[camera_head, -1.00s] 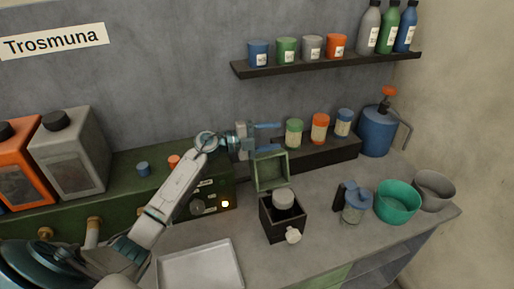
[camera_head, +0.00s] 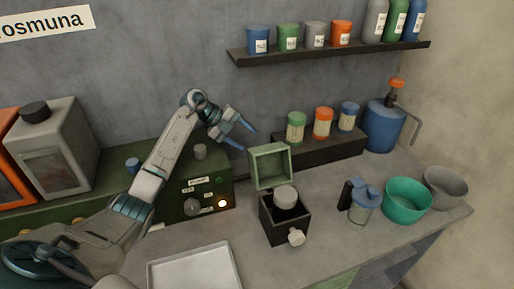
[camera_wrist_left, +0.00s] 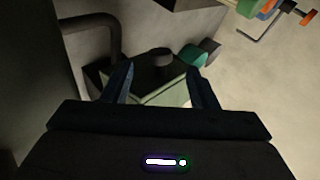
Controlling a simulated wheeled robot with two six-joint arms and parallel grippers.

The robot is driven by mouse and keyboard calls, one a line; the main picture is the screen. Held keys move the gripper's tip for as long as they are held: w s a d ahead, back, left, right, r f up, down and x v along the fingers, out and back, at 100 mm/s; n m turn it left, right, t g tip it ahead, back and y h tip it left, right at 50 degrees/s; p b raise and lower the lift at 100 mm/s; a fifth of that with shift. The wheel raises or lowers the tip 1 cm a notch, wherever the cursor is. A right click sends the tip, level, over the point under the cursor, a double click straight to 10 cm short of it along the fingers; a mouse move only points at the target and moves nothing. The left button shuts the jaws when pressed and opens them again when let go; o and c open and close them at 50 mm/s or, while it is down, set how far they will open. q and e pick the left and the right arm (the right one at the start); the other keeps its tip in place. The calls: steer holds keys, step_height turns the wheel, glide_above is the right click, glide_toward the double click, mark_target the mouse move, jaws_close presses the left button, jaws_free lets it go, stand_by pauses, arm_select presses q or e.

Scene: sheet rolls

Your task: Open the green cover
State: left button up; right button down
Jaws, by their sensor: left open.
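The green cover (camera_head: 270,165) is a hollow square lid that stands raised at the back edge of the small black box (camera_head: 283,222). The box is open at the top, and a grey round knob or cap (camera_head: 285,196) shows in its mouth. My left gripper (camera_head: 249,139) is open and empty, just above and to the left of the cover, its fingers angled down to the right. In the left wrist view a pale green panel, likely the cover (camera_wrist_left: 172,92), shows between the two fingers (camera_wrist_left: 160,84); contact cannot be told. My right gripper is in no view.
A metal tray (camera_head: 195,268) lies in front. A lidded jar (camera_head: 360,207) and a teal bowl (camera_head: 407,200) stand to the right. A dark rack (camera_head: 318,153) with small jars stands behind.

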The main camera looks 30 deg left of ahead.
mark_target(268, 163)
arm_select(q)
steer(key=p+x, duration=0.1)
steer(key=x, duration=0.5)
steer(key=shift+p, duration=0.4)
steer(key=shift+c, duration=0.4)
